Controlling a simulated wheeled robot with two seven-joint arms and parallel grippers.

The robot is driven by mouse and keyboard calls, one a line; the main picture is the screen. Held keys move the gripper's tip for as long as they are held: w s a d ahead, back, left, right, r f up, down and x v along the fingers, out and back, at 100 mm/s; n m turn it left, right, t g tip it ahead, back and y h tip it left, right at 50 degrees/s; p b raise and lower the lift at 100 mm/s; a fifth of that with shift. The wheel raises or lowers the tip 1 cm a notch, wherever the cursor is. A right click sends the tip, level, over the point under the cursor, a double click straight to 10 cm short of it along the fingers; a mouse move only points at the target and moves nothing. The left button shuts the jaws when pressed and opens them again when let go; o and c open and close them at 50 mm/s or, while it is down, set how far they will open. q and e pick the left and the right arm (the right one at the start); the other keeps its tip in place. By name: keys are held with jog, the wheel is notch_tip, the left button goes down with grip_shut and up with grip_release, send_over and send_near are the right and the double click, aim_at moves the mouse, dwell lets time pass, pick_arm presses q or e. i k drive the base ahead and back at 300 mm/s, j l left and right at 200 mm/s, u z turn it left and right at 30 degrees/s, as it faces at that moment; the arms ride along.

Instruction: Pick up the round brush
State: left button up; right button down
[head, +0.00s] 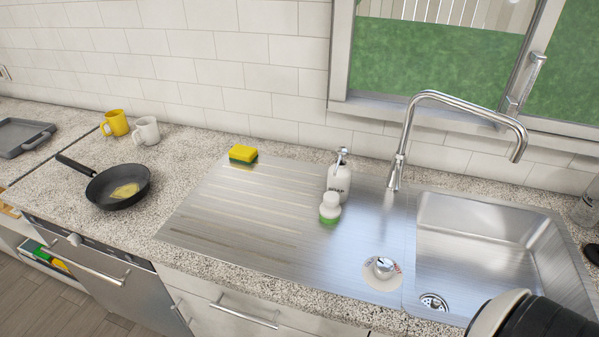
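A small white round brush (330,204) with a green underside stands on the ribbed steel drainboard (215,222), left of the sink. It is just in front of a white pump soap bottle (338,180) and hides part of its base. A white and black part at the bottom right corner looks like my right arm. Neither gripper shows in this view.
A tall chrome faucet (405,140) rises behind the brush, to the right. The empty sink (480,235) is right of it. A yellow-green sponge (243,154) lies at the back left. A metal knob (383,265) sits in front. A pan (118,187) is farther left. The drainboard's left part is clear.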

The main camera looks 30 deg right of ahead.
aim_at(331, 211)
jog(key=z, duration=1.3)
